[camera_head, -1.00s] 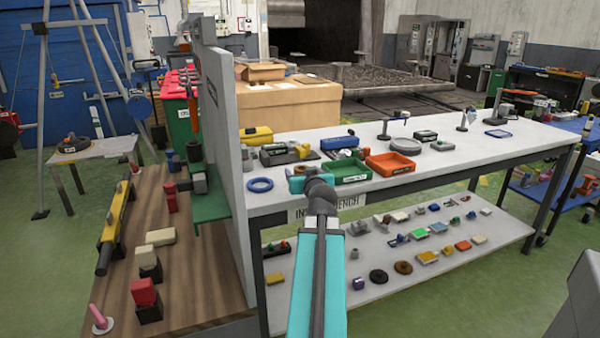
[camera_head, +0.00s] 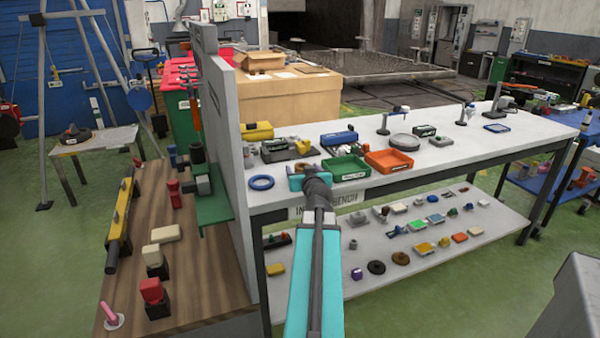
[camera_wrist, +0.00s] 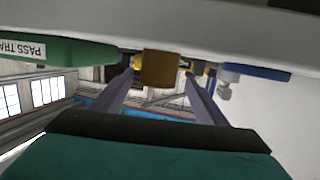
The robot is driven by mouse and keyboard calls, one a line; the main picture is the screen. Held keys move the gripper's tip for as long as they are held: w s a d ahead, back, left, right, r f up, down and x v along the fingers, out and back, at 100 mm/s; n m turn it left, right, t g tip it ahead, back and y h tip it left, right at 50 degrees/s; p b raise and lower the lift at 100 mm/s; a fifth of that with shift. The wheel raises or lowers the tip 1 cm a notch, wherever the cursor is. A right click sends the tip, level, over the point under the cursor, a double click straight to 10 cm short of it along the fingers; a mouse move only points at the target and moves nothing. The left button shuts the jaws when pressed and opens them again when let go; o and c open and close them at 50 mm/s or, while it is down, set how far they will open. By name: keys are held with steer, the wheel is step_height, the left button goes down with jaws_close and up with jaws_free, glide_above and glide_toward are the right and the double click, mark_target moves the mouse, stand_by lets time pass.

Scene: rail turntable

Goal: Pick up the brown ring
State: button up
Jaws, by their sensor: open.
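In the head view the fingers are hard to make out.
The bench top (camera_head: 440,162) overhangs the lower shelf (camera_head: 345,288). A purple piece (camera_head: 356,273) and several small coloured parts lie near the ring. A blue ring (camera_head: 261,182), green tray (camera_head: 346,168) and orange tray (camera_head: 389,161) are on top. A grey upright panel stands left.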

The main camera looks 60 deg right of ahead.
mark_target(301, 165)
steer(key=shift+w+d+f, duration=0.1)
steer(key=shift+w+d, duration=0.3)
steer(key=shift+d, duration=0.05)
steer(key=shift+p+x, duration=0.55)
steer(key=shift+x, duration=2.05)
steer(key=shift+c, duration=0.3)
steer(key=c, duration=1.5)
